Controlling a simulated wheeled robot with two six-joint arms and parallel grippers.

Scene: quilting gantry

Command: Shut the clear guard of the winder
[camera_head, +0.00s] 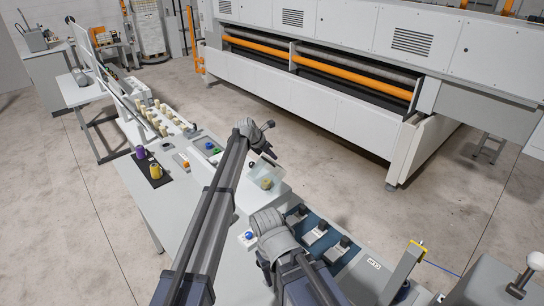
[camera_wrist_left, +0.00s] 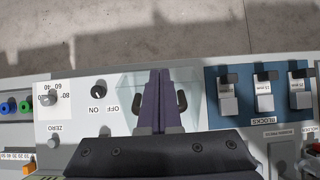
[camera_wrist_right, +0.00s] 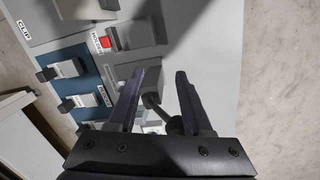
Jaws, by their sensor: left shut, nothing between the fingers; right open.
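The winder's clear guard (camera_head: 270,170) is a pale see-through panel on the white housing near the middle of the head view. A yellowish part shows through it. In the left wrist view, the guard (camera_wrist_left: 128,88) spreads to both sides of my fingers; its exact tilt is hard to tell. My left gripper (camera_head: 272,154) is shut and empty, just above the guard in the head view. Its closed fingers (camera_wrist_left: 160,72) cover the guard's middle; contact cannot be told. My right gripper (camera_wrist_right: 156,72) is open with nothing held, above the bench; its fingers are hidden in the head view.
An ON/OFF knob (camera_wrist_left: 98,92) and a dial (camera_wrist_left: 50,98) sit left of the guard. The blue blocks rack (camera_wrist_left: 240,115) lies right of it. Purple (camera_head: 140,152) and yellow (camera_head: 155,171) spools stand on a dark mat. A red button (camera_wrist_right: 104,42) is near my right gripper.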

